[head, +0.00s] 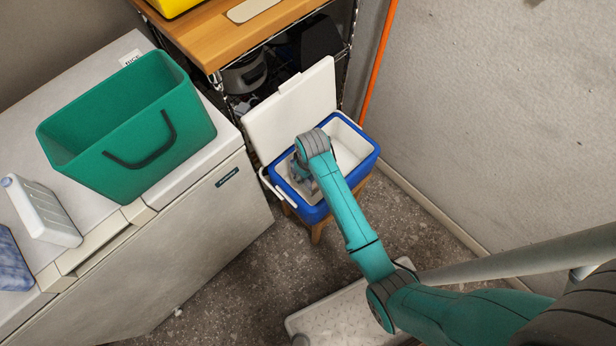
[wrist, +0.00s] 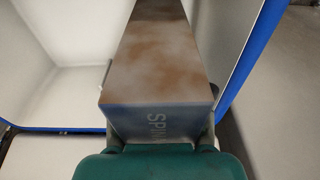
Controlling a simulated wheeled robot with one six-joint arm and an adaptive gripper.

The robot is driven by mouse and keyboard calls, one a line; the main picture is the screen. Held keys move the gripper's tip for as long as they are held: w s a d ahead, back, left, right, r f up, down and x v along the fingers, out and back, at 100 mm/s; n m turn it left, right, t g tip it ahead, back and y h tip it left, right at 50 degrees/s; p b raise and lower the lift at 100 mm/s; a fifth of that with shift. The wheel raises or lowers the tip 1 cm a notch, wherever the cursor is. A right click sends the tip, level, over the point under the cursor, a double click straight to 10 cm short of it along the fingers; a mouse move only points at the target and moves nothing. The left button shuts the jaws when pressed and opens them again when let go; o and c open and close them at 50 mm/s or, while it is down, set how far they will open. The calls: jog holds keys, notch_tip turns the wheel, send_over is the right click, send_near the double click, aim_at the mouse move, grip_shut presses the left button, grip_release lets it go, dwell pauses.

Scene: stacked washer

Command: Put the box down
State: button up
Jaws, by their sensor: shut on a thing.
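A long box (wrist: 158,65) with a brown, cloudy top and a dark end lettered "SPIN" shows in the wrist view, between the fingers of my gripper (wrist: 160,88). My gripper is shut on it. In the head view my gripper (head: 302,174) is down at the left part of the open blue-and-white cooler (head: 313,213), and the box is mostly hidden by my arm. The cooler's white interior and blue rim surround the box in the wrist view. I cannot tell whether the box touches the cooler's floor.
The cooler's white lid (head: 292,108) stands open at the back. The cooler rests on a wooden stool (head: 317,232). A white chest appliance (head: 215,205) with a green bin (head: 130,130) and a white jug (head: 42,212) is at left. A wire shelf with a wooden top (head: 222,38) stands behind; a wall is at right.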

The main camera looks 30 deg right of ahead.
jog(key=shift+f, duration=3.65)
jog(key=o, duration=1.4)
jog(key=shift+o, duration=0.2)
notch_tip(320, 180, up, 12)
jog(key=s, duration=0.1)
jog(key=shift+s+d, duration=0.2)
